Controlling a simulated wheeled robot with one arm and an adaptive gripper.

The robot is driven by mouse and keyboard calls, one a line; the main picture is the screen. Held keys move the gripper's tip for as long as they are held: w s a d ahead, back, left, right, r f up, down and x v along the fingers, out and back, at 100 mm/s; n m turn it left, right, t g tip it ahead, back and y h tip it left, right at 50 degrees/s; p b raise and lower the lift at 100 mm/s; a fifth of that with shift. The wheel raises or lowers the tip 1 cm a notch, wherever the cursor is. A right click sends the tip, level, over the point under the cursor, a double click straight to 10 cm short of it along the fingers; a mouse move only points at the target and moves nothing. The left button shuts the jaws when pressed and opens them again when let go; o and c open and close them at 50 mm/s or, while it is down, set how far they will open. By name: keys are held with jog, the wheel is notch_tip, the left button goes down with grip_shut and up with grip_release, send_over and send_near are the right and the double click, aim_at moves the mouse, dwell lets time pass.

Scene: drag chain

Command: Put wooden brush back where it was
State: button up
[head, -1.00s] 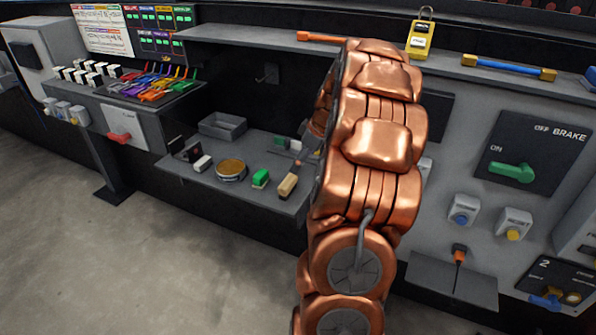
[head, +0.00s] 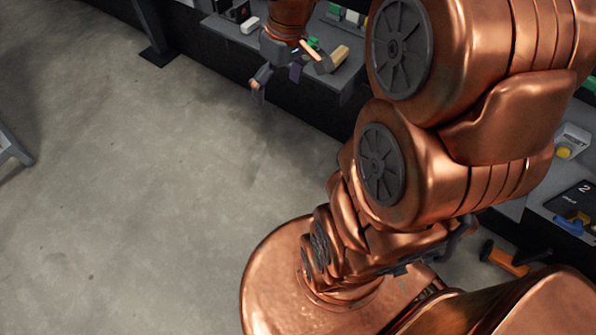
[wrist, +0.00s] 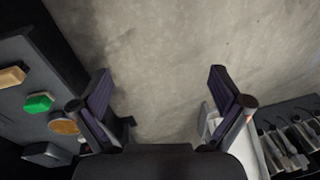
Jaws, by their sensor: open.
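A tan, wood-coloured block that looks like the wooden brush (wrist: 12,77) lies on the grey shelf (wrist: 25,133) at the left of the wrist view. In the head view, it (head: 341,55) shows near the shelf's front edge, partly behind my gripper. My gripper (head: 290,79) is open and hangs in front of the shelf edge. In the wrist view, bare floor shows between the fingers of my gripper (wrist: 161,75), and nothing is held. The bristles cannot be made out.
A green block (wrist: 38,103) and a round tan-topped tin (wrist: 62,122) lie in a row with the brush. A dark rack with several pale items (wrist: 290,143) is at the wrist view's right. The floor (head: 150,200) before the shelf is clear.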

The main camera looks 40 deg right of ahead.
jog(key=s+a+f+m+g+h, duration=0.1)
jog(key=s+a, duration=0.3)
jog(key=s, duration=0.5)
jog(key=s+a+f+m+g+h, duration=0.1)
jog(key=s+a, duration=0.3)
jog(key=s, duration=0.4)
jog(key=shift+s+a, duration=0.15)
jog(key=shift+s, duration=0.2)
